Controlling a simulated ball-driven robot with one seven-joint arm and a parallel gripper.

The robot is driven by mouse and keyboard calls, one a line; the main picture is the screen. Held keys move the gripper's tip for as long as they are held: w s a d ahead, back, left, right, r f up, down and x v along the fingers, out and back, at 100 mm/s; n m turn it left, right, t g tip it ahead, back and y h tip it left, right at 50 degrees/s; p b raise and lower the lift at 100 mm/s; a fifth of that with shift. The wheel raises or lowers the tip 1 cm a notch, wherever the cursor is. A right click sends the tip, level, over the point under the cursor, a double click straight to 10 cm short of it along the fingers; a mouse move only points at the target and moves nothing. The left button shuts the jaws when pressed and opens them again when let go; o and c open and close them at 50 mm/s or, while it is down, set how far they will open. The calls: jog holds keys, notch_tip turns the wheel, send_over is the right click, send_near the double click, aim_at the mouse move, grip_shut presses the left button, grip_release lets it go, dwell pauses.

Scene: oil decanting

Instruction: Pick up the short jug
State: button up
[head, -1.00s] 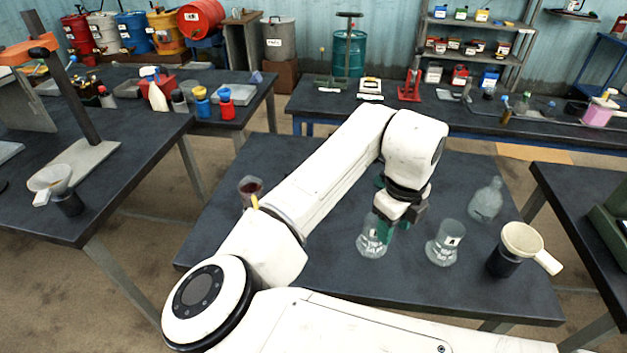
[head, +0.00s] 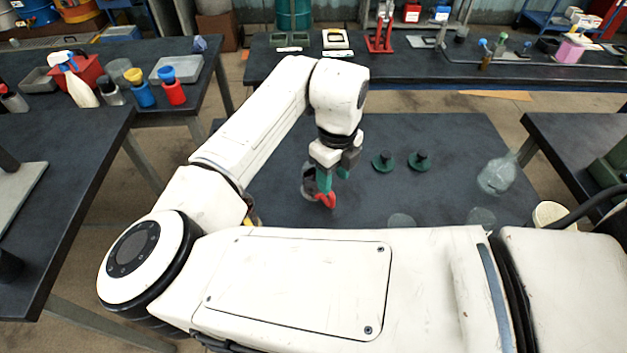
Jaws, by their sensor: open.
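What seems to be the short jug (head: 308,187), a small see-through vessel with dark contents, stands on the dark middle table, partly hidden by my gripper. A red part (head: 327,200), possibly its handle, shows at its right side, just below the fingertips. My gripper (head: 333,179) points down with its green fingers apart, close at the right of the jug. I cannot tell whether a finger touches it.
Two green discs with black knobs (head: 383,161) (head: 419,160) lie right of my gripper. A clear bottle (head: 497,175) stands further right. Clear vessels (head: 400,220) (head: 480,217) and a cream funnel (head: 550,213) are partly hidden by my body. The table's back is clear.

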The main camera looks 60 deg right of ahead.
aim_at(333, 193)
notch_tip(333, 193, down, 3)
jog(key=shift+s+a+f+p, duration=0.15)
jog(key=shift+f+p, duration=0.4)
jog(key=shift+f, duration=0.85)
jog(key=shift+s+a+f+p, duration=0.1)
jog(key=shift+f+p, duration=0.45)
jog(key=shift+f, duration=0.8)
grip_shut()
